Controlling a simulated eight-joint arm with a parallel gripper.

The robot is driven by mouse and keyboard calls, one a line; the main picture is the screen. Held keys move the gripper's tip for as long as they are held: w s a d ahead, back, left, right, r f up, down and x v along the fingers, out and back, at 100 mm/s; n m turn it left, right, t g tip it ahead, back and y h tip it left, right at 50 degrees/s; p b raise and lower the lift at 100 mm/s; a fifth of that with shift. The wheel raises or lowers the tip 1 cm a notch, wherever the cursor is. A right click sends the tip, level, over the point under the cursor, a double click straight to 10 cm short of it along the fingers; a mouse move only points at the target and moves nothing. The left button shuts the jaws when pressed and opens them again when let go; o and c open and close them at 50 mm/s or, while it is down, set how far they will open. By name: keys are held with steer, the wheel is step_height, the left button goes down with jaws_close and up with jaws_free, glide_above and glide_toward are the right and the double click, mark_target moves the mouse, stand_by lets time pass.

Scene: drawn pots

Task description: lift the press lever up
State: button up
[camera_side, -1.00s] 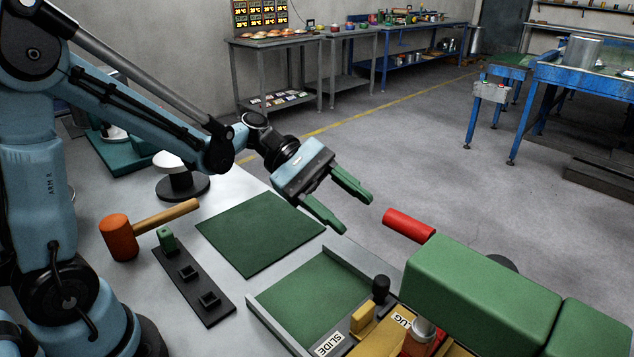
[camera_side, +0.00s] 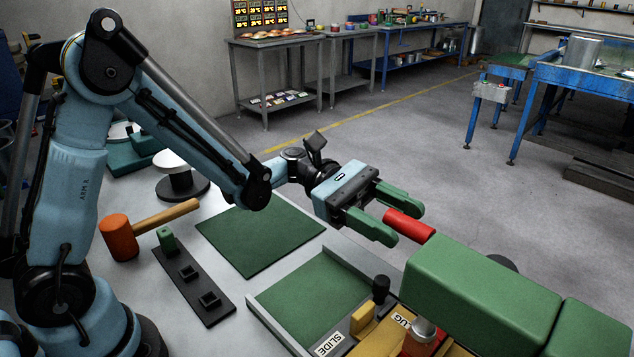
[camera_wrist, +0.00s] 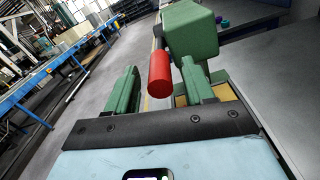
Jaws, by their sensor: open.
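The press lever shows as a red cylindrical handle (camera_side: 409,226) beside the green press body (camera_side: 483,290). My gripper (camera_side: 409,221) is open, its two green fingers pointing at the handle. In the side view the handle's near end appears between the fingertips, with one finger in front and one behind. In the wrist view the red handle (camera_wrist: 160,75) stands between the two green fingers (camera_wrist: 160,90), with gaps on both sides. I cannot tell whether the handle touches anything of the gripper. The lever's arm is mostly hidden behind the press body.
A white-topped black stand (camera_side: 182,185) stands behind the mallet.

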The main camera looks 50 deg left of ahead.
mark_target(425, 234)
steer(key=shift+d, duration=1.55)
jaws_close()
